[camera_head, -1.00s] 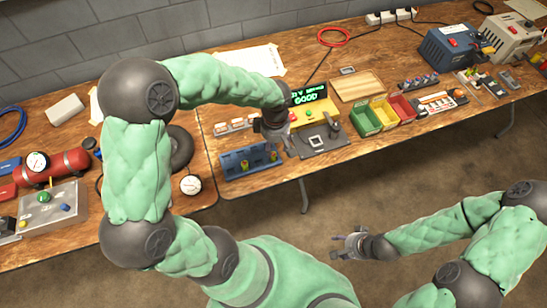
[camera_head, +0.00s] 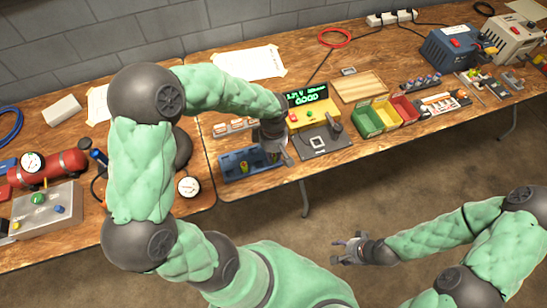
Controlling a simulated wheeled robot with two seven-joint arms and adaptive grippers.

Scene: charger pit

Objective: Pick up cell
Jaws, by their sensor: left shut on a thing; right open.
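A blue rack (camera_head: 236,173) stands at the front edge of the table. One small yellow-green cell (camera_head: 244,167) stands upright in it. My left gripper (camera_head: 281,156) is at the rack's right end, pointing down and shut on a cell that its fingers hide. I cannot tell whether that cell is clear of the rack. My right gripper (camera_head: 342,251) is open and empty, in front of the table over the floor.
A yellow tester (camera_head: 308,116) with a green "GOOD" display (camera_head: 306,95) and a dark plate (camera_head: 325,143) stand right of the rack. Green (camera_head: 366,122), yellow (camera_head: 385,114) and red (camera_head: 404,108) bins follow. A wooden tray (camera_head: 357,86) lies behind.

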